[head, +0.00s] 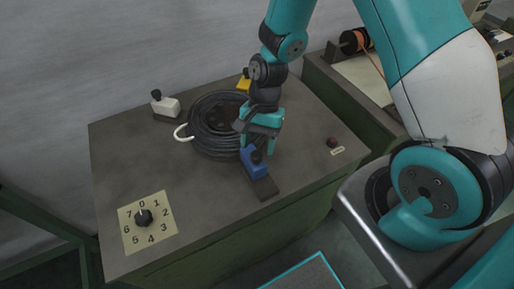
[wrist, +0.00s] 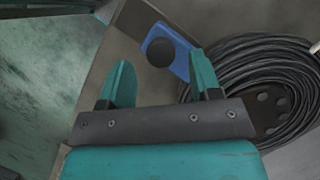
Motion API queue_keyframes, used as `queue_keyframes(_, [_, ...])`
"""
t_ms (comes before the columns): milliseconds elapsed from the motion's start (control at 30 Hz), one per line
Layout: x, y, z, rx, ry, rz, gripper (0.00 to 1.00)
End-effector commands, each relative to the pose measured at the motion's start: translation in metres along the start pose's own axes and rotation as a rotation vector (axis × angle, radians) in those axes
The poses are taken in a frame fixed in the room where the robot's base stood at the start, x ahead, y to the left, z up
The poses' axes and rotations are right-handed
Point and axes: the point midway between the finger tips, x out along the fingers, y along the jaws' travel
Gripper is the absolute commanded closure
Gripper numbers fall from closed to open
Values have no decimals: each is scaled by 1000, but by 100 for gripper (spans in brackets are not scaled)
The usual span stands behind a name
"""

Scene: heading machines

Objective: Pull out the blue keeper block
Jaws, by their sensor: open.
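The blue keeper block (head: 254,164) with a black knob on top sits on a dark base strip at the front side of the coil of black cable (head: 206,128). In the wrist view the blue block (wrist: 181,60) and its round black knob (wrist: 160,51) lie just beyond the fingertips, between their lines. My gripper (head: 262,133) is above and close to the block in the head view. In the wrist view my gripper (wrist: 164,72) has its two teal fingers spread, with nothing held between them. Whether a finger touches the block cannot be told.
A white block with a black knob (head: 166,106) and a yellow block (head: 244,84) stand around the coil. A numbered dial (head: 144,216) is at the front left of the bench, and a dark red button (head: 332,142) at the right.

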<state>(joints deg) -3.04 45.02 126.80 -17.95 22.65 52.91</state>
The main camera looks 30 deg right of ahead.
Motion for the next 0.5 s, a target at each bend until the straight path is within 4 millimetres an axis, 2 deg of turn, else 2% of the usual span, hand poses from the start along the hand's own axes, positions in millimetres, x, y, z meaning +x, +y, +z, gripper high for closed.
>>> queue_keyframes(200, [24,0,0,-1,-1,2,42])
queue_keyframes(500, [28,0,0,-1,1,-1,42])
